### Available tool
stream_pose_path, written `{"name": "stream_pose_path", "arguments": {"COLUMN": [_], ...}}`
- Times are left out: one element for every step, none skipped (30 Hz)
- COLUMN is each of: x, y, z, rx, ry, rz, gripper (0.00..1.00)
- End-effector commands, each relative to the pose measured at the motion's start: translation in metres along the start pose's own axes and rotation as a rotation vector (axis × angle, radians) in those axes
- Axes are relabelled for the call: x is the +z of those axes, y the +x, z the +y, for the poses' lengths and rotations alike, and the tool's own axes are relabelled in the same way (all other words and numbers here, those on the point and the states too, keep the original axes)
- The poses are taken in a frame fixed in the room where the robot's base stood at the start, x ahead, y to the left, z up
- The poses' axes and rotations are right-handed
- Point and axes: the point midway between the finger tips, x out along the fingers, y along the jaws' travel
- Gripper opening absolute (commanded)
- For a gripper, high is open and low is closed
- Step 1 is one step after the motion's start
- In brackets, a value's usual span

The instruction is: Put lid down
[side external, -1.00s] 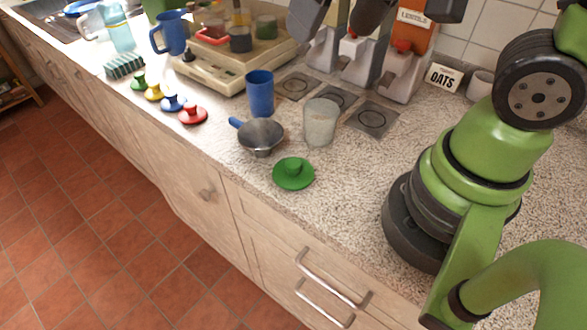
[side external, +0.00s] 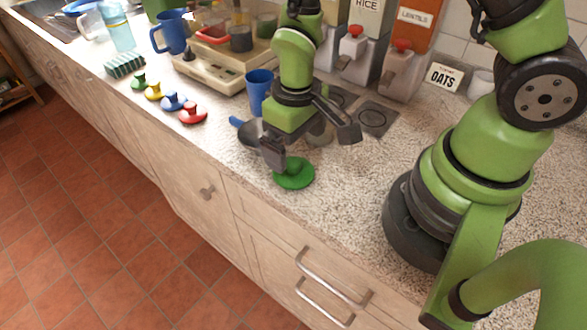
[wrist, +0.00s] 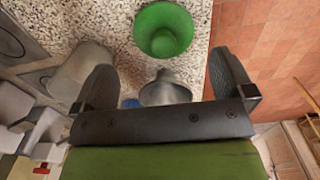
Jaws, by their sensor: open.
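A green lid (side external: 296,178) with a raised knob lies on the speckled counter near its front edge. It also shows at the top of the wrist view (wrist: 163,30). My gripper (side external: 310,145) is open and empty, with its fingers spread wide above the counter just behind the lid. In the wrist view the gripper (wrist: 165,75) has nothing between its fingers at their height; the lid lies beyond the fingertips, and a grey pan (wrist: 165,91) shows below.
The blue-handled grey pan (side external: 248,138) and a blue cup (side external: 258,90) stand close to my gripper. Red (side external: 192,114), blue, yellow and green knobbed lids line the front edge to the left. Dispensers (side external: 398,70) stand behind. Counter right of the green lid is clear.

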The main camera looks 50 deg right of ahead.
Motion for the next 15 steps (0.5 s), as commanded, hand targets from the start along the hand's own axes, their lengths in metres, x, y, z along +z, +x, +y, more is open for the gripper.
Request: {"name": "stream_pose_path", "arguments": {"x": [0.0, 0.0, 0.0, 0.0, 0.0, 0.0, 0.0, -0.001, -0.001, -0.001, -0.001, -0.001, -0.002, -0.002, -0.002], "y": [0.003, 0.004, 0.006, 0.009, 0.012, 0.017, 0.021, 0.026, 0.032, 0.036, 0.04, 0.045, 0.048, 0.05, 0.053], "z": [0.0, 0.0, 0.0, -0.001, -0.001, -0.002, -0.002, -0.003, -0.004, -0.004, -0.004, -0.004, -0.004, -0.004, -0.004], "rx": [0.0, 0.0, 0.0, 0.0, 0.0, 0.001, 0.001, 0.001, 0.001, 0.001, 0.001, 0.001, 0.0, 0.0, 0.0], "ry": [0.0, 0.001, 0.0, 0.0, -0.001, -0.001, -0.001, -0.001, -0.002, -0.001, -0.001, 0.001, 0.001, 0.0, 0.0], "rz": [-0.002, -0.001, -0.001, -0.001, -0.002, -0.004, -0.004, -0.005, -0.004, -0.005, -0.004, -0.004, -0.003, -0.002, -0.001], "gripper": [1.0, 1.0, 1.0, 1.0, 1.0, 1.0, 1.0, 1.0, 1.0, 1.0, 1.0, 1.0, 1.0, 1.0, 1.0]}}
